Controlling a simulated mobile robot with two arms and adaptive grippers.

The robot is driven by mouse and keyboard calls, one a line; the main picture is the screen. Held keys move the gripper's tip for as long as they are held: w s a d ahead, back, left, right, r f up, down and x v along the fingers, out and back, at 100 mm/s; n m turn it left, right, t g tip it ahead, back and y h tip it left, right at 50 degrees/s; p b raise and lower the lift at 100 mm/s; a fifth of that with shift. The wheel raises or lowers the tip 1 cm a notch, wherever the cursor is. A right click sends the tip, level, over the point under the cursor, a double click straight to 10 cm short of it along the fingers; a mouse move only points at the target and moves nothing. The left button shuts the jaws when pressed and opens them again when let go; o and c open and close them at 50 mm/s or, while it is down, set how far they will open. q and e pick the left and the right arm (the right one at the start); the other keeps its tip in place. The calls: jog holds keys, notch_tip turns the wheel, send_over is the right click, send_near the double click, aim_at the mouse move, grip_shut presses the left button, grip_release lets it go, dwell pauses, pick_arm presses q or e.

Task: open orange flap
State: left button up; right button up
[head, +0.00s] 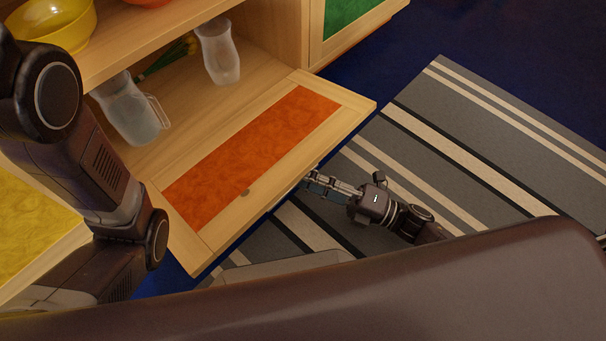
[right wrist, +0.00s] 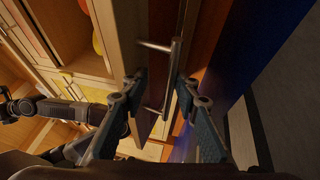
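The orange flap (head: 250,145) is a wooden-framed door with an orange panel. In the head view it is folded down and out from the cabinet, lying about level, with the shelf space behind it exposed. My right gripper (head: 318,181) is just beyond the flap's outer edge, low on its outer side. In the right wrist view a metal bar handle (right wrist: 177,55) runs between the fingers of my right gripper (right wrist: 162,78). The fingers are apart, with a gap beside the bar. My left arm crosses the left of the head view; its gripper is not seen.
Inside the cabinet are a clear pitcher (head: 128,110) and another clear vessel (head: 218,52). A yellow bowl (head: 55,20) stands on the shelf above. A green panel (head: 345,14) is at upper right. A striped rug (head: 470,130) covers the floor at right.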

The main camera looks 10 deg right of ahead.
jog(key=shift+d+f, duration=0.4)
jog(key=shift+f, duration=0.15)
jog(key=shift+f, duration=0.15)
dwell(0.5)
